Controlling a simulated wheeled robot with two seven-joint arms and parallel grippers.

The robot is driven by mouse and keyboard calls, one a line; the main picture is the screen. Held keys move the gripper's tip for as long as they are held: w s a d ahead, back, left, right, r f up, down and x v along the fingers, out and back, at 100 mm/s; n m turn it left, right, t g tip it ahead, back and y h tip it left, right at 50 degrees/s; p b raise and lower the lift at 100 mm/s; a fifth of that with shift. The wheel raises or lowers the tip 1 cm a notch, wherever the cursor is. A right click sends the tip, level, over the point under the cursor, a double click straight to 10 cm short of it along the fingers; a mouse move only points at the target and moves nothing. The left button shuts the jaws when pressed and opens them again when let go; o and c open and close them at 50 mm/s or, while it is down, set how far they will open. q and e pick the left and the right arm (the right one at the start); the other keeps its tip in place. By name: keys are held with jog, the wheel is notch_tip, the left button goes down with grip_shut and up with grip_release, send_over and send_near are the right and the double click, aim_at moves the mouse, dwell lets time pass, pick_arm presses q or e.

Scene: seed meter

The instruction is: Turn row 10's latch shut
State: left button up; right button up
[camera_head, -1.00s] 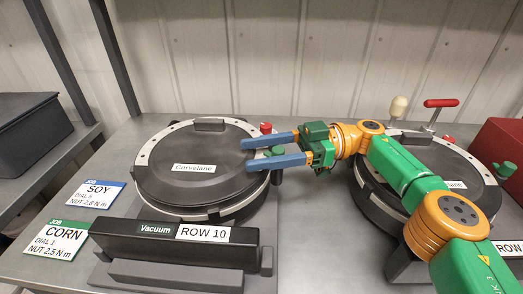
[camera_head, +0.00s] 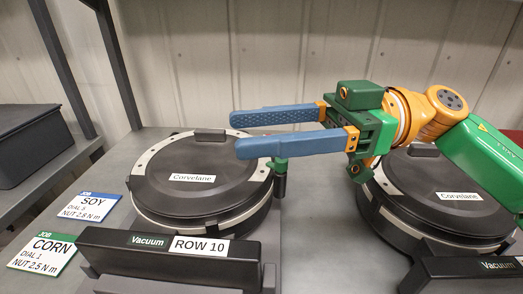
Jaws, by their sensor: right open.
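The row 10 seed meter (camera_head: 160,185) is a round black housing with a pale rim and a "Corvelane" label. Its ROW 10 plate (camera_head: 202,247) is on the black vacuum bar in front. A small green knob on a dark post (camera_head: 279,166) stands at the meter's right edge; I cannot tell whether it is the latch. My right gripper (camera_head: 235,134) is open and empty, its two blue fingers pointing left. It appears above the meter's back right part. The fingers and gripper body hide what lies behind, including where a red knob showed earlier. My left gripper is not in view.
A second seed meter (camera_head: 455,220) stands to the right, partly behind my right arm. SOY (camera_head: 91,208) and CORN (camera_head: 42,251) job cards lie at the left. A dark bin (camera_head: 40,145) sits on a shelf at the far left. A corrugated wall closes the back.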

jog(key=s, duration=0.1)
jog(key=s+r, duration=0.1)
jog(key=s, duration=0.2)
jog(key=shift+d+r, duration=0.1)
jog(key=shift+r, duration=0.25)
jog(key=shift+w, duration=0.1)
